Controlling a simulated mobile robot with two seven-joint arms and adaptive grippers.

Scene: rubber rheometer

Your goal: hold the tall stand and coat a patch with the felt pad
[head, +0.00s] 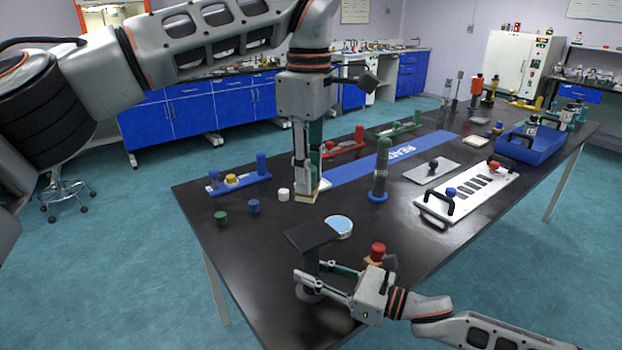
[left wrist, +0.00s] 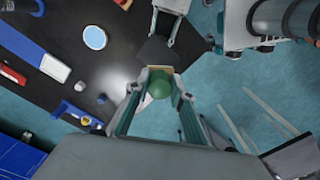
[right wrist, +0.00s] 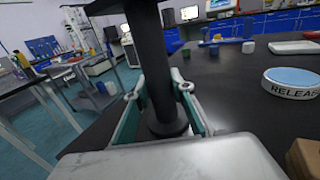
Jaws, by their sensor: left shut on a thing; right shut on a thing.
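The tall stand has a dark square top plate (head: 311,234) and a round base (head: 308,293). My right gripper (head: 321,276) is shut on its post (right wrist: 148,60), and the stand looks upright. My left gripper (head: 305,183) is shut on the felt pad (head: 306,197), a pale block whose green knob (left wrist: 160,84) shows in the left wrist view. The pad is behind the plate in the head view, apart from it; its height is unclear and its underside hidden. A round dish (head: 339,226) with a light blue top, lettered "RELEAS…" (right wrist: 290,91), sits beside the plate.
A red-knobbed block (head: 377,252) is close to my right gripper. A blue rack (head: 240,182), a white cylinder (head: 283,194) and green (head: 221,218) and blue (head: 253,206) pieces lie left.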

